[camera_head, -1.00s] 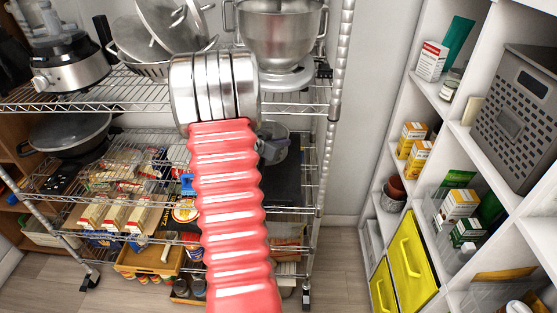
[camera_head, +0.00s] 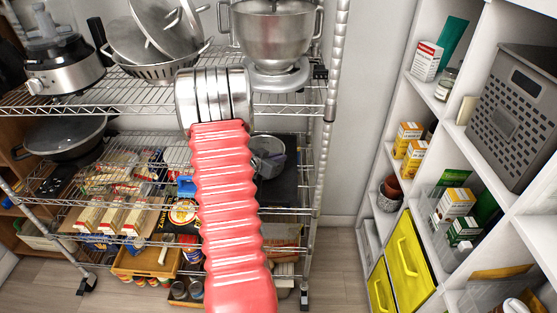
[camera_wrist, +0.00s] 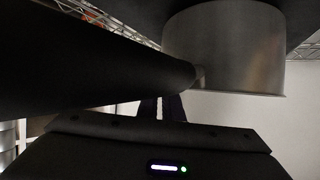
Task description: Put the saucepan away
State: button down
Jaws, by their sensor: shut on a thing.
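The saucepan is a small grey metal pot with a dark handle. In the head view the pot (camera_head: 270,158) shows just right of my red arm, at the level of the middle wire shelf (camera_head: 292,208). In the wrist view its metal wall (camera_wrist: 225,50) fills the upper right, and the dark handle (camera_wrist: 95,65) runs in from the left. My gripper (camera_wrist: 160,108) is shut on the handle. The head view hides my gripper behind the arm. I cannot tell whether the pot touches the shelf.
A stand mixer (camera_head: 275,35), a colander (camera_head: 158,65) and a food processor (camera_head: 58,62) stand on the shelf above. A lidded pan (camera_head: 62,136) and food packages (camera_head: 115,215) sit at left. A dark flat surface (camera_head: 283,182) lies beside the pot. White shelving (camera_head: 392,165) stands at right.

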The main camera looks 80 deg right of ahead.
jog(key=shift+f, duration=0.4)
jog(key=c, duration=1.9)
grip_release()
jog(key=shift+a, duration=0.15)
jog(key=v, duration=1.1)
jog(key=shift+w+a+r, duration=0.15)
jog(key=shift+a+r, duration=0.1)
jog(key=shift+a, duration=0.05)
